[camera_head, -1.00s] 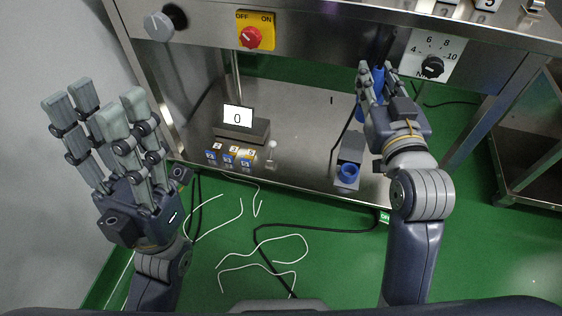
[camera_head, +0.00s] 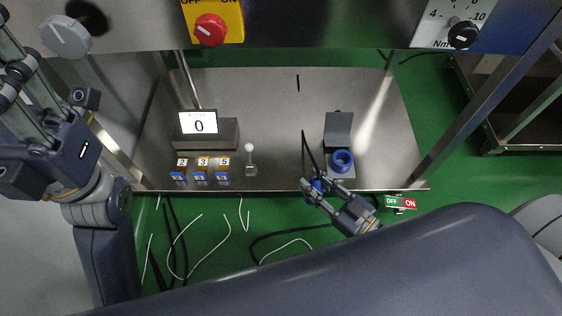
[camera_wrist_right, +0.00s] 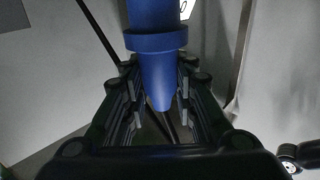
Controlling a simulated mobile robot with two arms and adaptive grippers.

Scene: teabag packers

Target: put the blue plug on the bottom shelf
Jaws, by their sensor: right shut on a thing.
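The blue plug (camera_head: 311,190) is in my right gripper (camera_head: 314,190), which is shut on it at the front edge of the bottom shelf. In the right wrist view the blue plug (camera_wrist_right: 157,60) sits between the fingers, its narrower end towards the palm. A black cable shows beside the plug. I cannot tell whether the plug touches the shelf. The bottom shelf (camera_head: 255,95) is a metal plate with a wide bare area behind the gripper. My left gripper (camera_head: 22,95) is at the far left, with fingers extended and apart, partly cut off by the picture edge.
A grey box with a blue socket (camera_head: 342,161) stands just right of the plug. A display reading 0 (camera_head: 199,124), several small numbered boxes (camera_head: 202,168) and a white-knobbed lever (camera_head: 250,155) stand left.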

